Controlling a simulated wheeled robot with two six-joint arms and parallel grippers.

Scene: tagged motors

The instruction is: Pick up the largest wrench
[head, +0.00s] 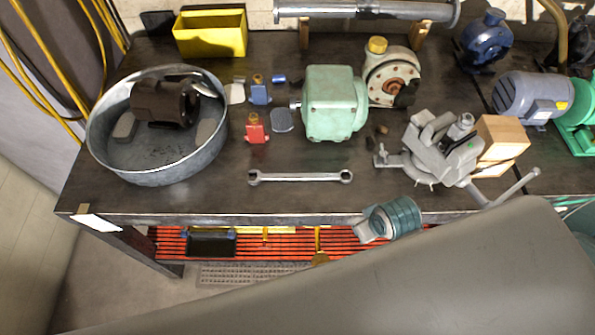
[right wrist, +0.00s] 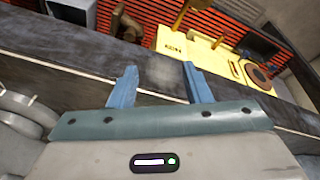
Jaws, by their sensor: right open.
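One wrench (head: 300,178), a long silver double-ended one, lies flat near the front of the dark workbench (head: 215,200), roughly parallel to its front edge. No other wrench shows clearly. My right gripper (right wrist: 158,72) shows in the right wrist view with two blue fingers apart and nothing between them. It points at the bench's front edge and the shelf below. The wrench does not show in that view. My left gripper is not in view.
A metal tub (head: 165,172) holding a dark motor stands left of the wrench. A red slatted shelf (head: 350,244) runs below.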

